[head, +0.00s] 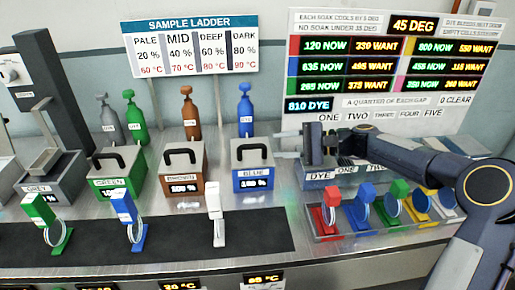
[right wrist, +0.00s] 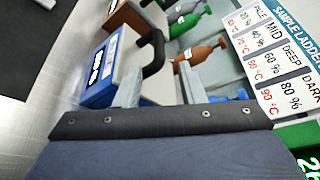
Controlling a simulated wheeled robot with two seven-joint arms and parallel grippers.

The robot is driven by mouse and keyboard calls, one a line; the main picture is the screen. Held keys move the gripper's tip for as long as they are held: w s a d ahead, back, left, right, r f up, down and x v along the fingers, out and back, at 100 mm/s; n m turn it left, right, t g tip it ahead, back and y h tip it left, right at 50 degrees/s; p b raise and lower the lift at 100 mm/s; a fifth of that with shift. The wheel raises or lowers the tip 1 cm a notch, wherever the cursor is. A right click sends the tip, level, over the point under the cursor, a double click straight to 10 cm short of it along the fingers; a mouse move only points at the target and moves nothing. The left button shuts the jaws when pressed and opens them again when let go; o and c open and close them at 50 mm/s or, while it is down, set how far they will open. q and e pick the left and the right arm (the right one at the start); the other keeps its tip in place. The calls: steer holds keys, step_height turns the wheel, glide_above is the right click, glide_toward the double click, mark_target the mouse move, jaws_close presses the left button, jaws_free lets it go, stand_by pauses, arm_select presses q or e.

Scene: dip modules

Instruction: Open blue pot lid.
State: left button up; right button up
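The blue pot (head: 240,184) stands on the metal counter, with a light grey lid (head: 264,160) on it and a black arched handle (head: 251,145) on top. In the right wrist view the blue pot (right wrist: 100,80) and its black handle (right wrist: 154,52) lie just beyond the fingertips. My right gripper (head: 284,144) is to the right of the blue pot's lid, at about handle height, with its fingers pointing left. In the right wrist view my right gripper (right wrist: 160,85) has its fingers apart with nothing held. My left gripper is not in view.
A brown pot (head: 182,184) and a green pot (head: 115,187) stand left of the blue pot. A blue bottle (head: 246,115) stands behind it. The dye box (head: 316,178) lies below my right gripper. A clear tray (head: 335,237) with several coloured clips is in front.

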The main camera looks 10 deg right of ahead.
mark_target(265, 146)
steer(key=x, duration=0.7)
steer(key=shift+a+p, duration=0.15)
steer(key=shift+p, duration=0.15)
steer(key=shift+c, duration=0.4)
jaws_close()
